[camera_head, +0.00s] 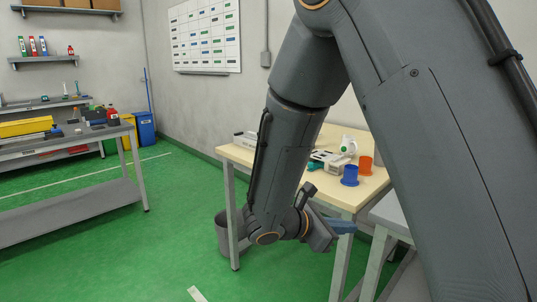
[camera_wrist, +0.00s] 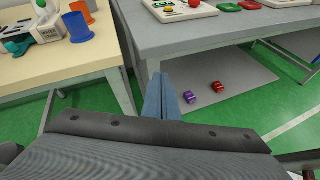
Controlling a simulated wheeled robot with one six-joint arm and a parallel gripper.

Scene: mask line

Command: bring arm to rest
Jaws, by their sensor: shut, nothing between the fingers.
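My arm reaches down across the middle of the head view. My gripper (camera_head: 343,227) is at its low end, in front of the wooden-topped table (camera_head: 243,152). In the wrist view my gripper (camera_wrist: 161,80) shows as two blue fingers side by side, shut and empty. The fingers appear in front of the gap between the wooden-topped table and a grey table (camera_wrist: 215,35). I cannot tell how far they are from either table's edge.
A blue cup (camera_head: 350,176) and an orange cup (camera_head: 365,165) stand on the wooden-topped table. Purple (camera_wrist: 190,97) and red (camera_wrist: 217,87) items lie on the grey table's lower shelf. Green floor (camera_head: 110,255) is clear at left.

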